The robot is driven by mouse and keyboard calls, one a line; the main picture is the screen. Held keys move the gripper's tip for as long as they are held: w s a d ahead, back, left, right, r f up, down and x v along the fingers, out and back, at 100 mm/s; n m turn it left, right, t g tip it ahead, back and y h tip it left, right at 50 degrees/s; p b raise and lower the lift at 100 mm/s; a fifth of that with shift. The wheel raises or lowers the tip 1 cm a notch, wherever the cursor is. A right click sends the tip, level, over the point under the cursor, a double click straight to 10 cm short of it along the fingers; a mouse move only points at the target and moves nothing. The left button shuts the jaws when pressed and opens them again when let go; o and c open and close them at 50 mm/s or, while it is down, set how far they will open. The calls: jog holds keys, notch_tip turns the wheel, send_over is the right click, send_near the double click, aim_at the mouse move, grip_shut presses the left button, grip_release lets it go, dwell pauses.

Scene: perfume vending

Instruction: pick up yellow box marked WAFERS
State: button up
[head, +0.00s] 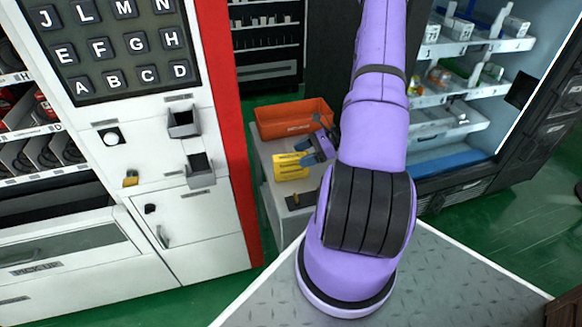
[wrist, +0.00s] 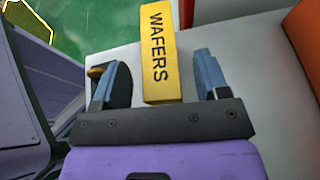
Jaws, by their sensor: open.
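The yellow box marked WAFERS (head: 290,167) stands on a small grey cabinet (head: 271,185) in the head view. In the wrist view the yellow box (wrist: 160,55) lies between my two blue fingers, its lettering facing the camera. My gripper (head: 313,151) is at the right side of the box in the head view. In the wrist view my gripper (wrist: 160,78) is open, with a finger on each side of the box and gaps visible between fingers and box.
An orange bin (head: 293,118) sits on the cabinet behind the box. A dark flat item (head: 300,200) lies in front of it. A white vending machine (head: 160,215) with a red edge stands close on the left, and an open-shelved fridge (head: 450,150) on the right.

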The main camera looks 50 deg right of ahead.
jog(key=shift+x, duration=1.15)
jog(key=shift+c, duration=0.5)
jog(key=c, duration=1)
jog(key=shift+o, duration=0.2)
jog(key=shift+r, duration=0.1)
